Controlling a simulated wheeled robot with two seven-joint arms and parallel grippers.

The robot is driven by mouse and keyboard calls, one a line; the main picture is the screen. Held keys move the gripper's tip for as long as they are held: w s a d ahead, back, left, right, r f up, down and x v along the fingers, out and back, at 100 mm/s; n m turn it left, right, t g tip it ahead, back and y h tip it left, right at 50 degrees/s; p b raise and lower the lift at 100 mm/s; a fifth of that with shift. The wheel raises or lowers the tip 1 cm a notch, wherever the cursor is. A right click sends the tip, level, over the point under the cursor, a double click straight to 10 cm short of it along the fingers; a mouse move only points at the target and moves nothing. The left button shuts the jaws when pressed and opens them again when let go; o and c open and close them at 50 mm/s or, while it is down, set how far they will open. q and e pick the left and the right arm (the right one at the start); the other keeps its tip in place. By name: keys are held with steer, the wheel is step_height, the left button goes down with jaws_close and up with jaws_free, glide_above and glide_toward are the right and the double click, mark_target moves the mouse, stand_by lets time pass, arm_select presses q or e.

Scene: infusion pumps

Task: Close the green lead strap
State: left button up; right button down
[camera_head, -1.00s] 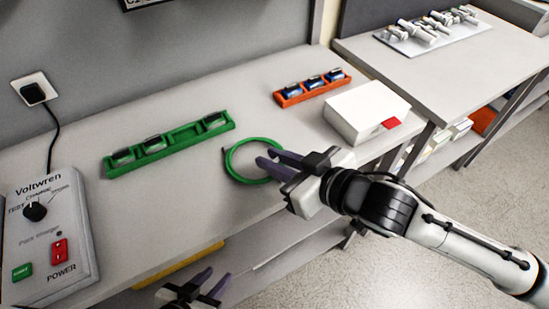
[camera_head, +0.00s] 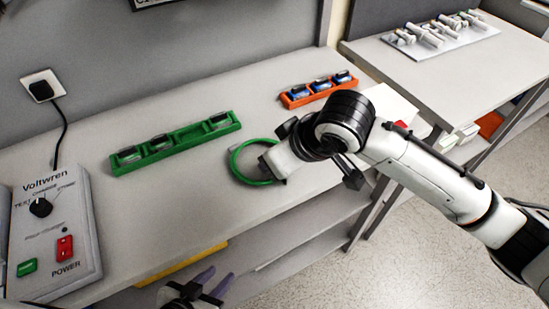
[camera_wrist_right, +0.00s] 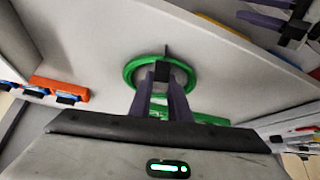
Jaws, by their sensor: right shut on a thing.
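The green lead strap (camera_head: 236,166) lies as a ring on the bench, in front of the long green tray. My right gripper's wrist covers the ring's right side in the head view, and its fingers are hidden there. In the right wrist view the strap (camera_wrist_right: 130,72) shows as a ring with a short tail at the top. My right gripper (camera_wrist_right: 162,76) points down at its near side, its purple fingers close together on a small dark piece of the strap. Whether the strap's ends are joined I cannot tell. My left gripper (camera_head: 207,283) is open and empty below the bench's front edge.
A green tray (camera_head: 175,146) with several dark-topped devices lies behind the strap. An orange tray (camera_head: 319,89) and a partly hidden white box (camera_head: 394,103) are to the right. The Voltwren unit (camera_head: 60,230) stands at left. A second table (camera_head: 430,75) is at right.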

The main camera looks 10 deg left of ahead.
stand_by(0.4)
steer(key=c, duration=1.6)
jaws_free()
steer(key=shift+c, duration=0.2)
steer(key=v, duration=1)
steer(key=shift+r, duration=0.15)
